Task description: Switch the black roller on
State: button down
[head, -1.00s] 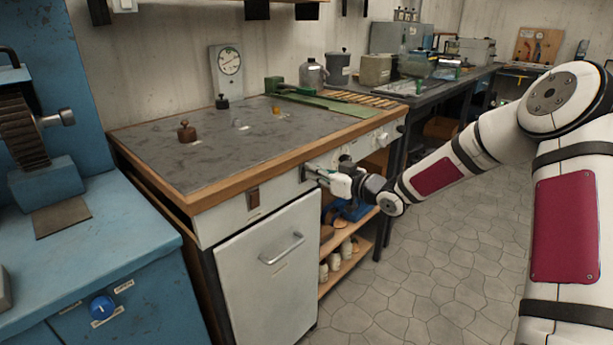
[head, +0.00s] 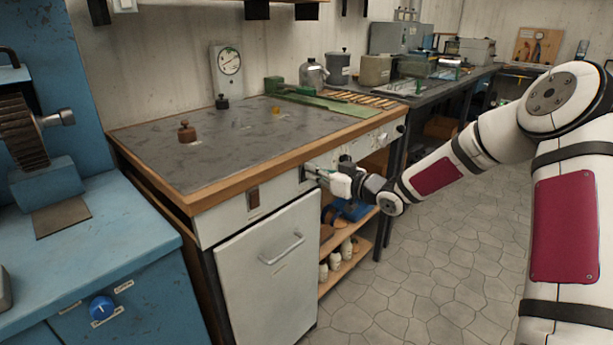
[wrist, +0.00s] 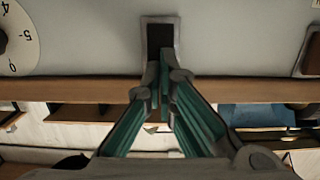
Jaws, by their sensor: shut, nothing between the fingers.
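A dark rocker switch in a grey frame (wrist: 160,36) sits on the pale front panel; the wrist view shows it just beyond my fingertips. My gripper (wrist: 160,68) is shut and empty, its tips at the switch's edge; I cannot tell if they touch it. In the head view, my gripper (head: 308,173) is at the front panel of the bench (head: 218,222) and hides most of that switch. A dark ribbed roller (head: 20,130) is on the blue machine at the left.
A brown switch (head: 253,198) is left of my gripper on the same panel. A numbered dial (wrist: 18,38) shows in the wrist view. A cabinet door with a handle (head: 282,250) is below the panel. The floor (head: 430,270) at right is clear.

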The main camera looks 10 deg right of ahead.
jog(key=shift+w+a, duration=0.2)
jog(key=shift+w, duration=0.1)
jog(key=shift+d, duration=0.1)
jog(key=p+v, duration=0.3)
jog(key=v, duration=0.5)
jog(key=shift+f, duration=0.45)
